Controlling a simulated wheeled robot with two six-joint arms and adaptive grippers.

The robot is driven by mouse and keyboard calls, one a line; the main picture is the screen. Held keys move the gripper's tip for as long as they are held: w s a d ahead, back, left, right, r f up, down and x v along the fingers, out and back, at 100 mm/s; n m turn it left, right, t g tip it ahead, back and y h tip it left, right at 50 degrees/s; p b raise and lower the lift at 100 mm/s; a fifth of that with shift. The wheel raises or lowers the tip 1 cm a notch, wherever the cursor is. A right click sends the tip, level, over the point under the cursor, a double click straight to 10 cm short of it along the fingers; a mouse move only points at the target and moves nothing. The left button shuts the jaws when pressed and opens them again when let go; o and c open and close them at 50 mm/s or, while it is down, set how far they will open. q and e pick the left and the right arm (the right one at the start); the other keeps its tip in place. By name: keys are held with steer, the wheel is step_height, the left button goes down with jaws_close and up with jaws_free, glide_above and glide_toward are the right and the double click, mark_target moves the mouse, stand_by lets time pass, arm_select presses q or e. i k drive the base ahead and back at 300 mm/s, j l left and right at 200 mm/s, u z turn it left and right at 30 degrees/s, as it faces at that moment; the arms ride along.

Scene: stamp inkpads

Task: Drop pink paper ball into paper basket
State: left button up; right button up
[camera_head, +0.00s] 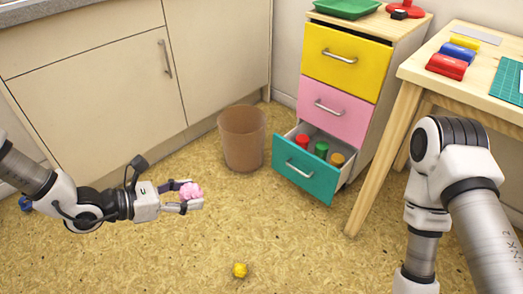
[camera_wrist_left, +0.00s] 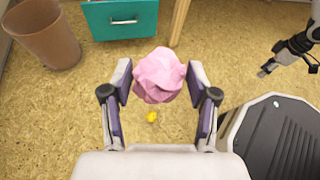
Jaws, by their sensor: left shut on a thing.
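The pink paper ball (camera_head: 191,190) is held between the fingers of my left gripper (camera_head: 188,196), which is shut on it above the floor. In the left wrist view the crumpled ball (camera_wrist_left: 159,75) sits between both fingertips. The brown paper basket (camera_head: 242,140) stands on the floor, to the right of and beyond my left gripper in the head view. It also shows at the top left of the left wrist view (camera_wrist_left: 45,35). My right gripper is out of the head view; in the left wrist view it shows at the right (camera_wrist_left: 267,70), too small to judge.
A drawer unit (camera_head: 335,100) stands right of the basket, its teal bottom drawer (camera_head: 303,173) open with several coloured items inside. A yellow ball (camera_head: 239,270) lies on the floor. A wooden table (camera_head: 440,75) stands at right, cabinets (camera_head: 100,90) at left. Floor before the basket is clear.

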mark_target(239, 169)
steer(key=i+j+z, duration=0.15)
steer(key=z, duration=0.25)
steer(key=j+z, duration=0.35)
steer(key=i+j+z, duration=0.1)
steer(key=j+z, duration=0.65)
steer(key=j, duration=0.4)
